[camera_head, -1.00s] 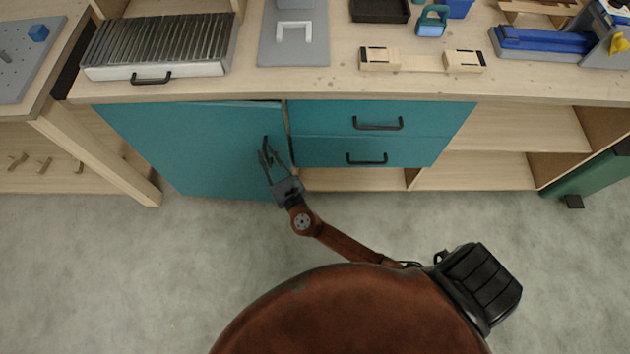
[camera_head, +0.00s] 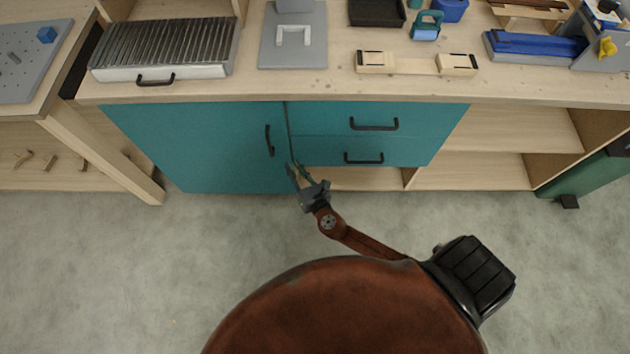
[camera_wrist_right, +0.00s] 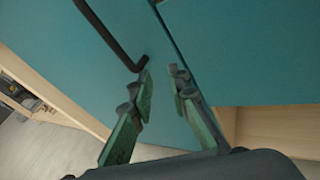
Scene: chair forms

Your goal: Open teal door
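The teal door (camera_head: 200,145) is on the left of the cabinet front, with a black vertical bar handle (camera_head: 268,140) near its right edge. It looks shut or nearly shut; a thin dark gap runs along its right edge. My right gripper (camera_head: 293,166) is at the door's lower right edge, below and right of the handle. In the right wrist view, the handle (camera_wrist_right: 108,34) ends just beyond the left finger. The green fingers (camera_wrist_right: 160,76) are apart with nothing between them. I cannot tell whether a fingertip touches the door. My left gripper is out of view.
Two teal drawers (camera_head: 345,118) with black handles adjoin the door on the right. Open shelves (camera_head: 470,172) lie beyond them. A side table's leg (camera_head: 105,150) stands left of the door. The grey floor (camera_head: 120,260) before the cabinet is clear.

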